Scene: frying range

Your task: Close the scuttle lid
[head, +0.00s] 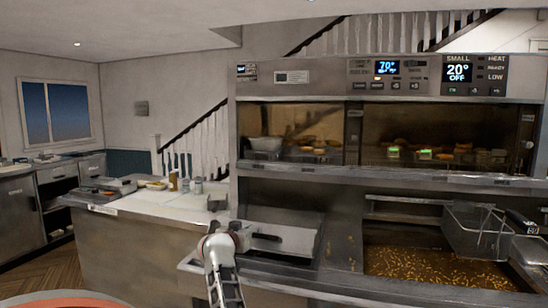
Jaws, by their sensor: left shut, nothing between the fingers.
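The grey metal scuttle (305,262) is built into the counter, left of the fry bay. A pale flat panel, which looks like its lid (297,240), lies across its front part. A duller metal surface shows behind the panel. I cannot tell the lid's exact angle or how much opening it leaves. My left arm rises from the bottom edge and bends right at the wrist. My left gripper (264,237) is dark, shut and empty, in front of the panel's left part. I cannot tell whether it touches the panel. My right gripper is not in view.
The fry bay (430,267) holds loose fries, with a wire basket (478,232) above its right side. A heated cabinet (385,130) stands over the counter. On the left, a worktop (135,205) bears bottles and small trays.

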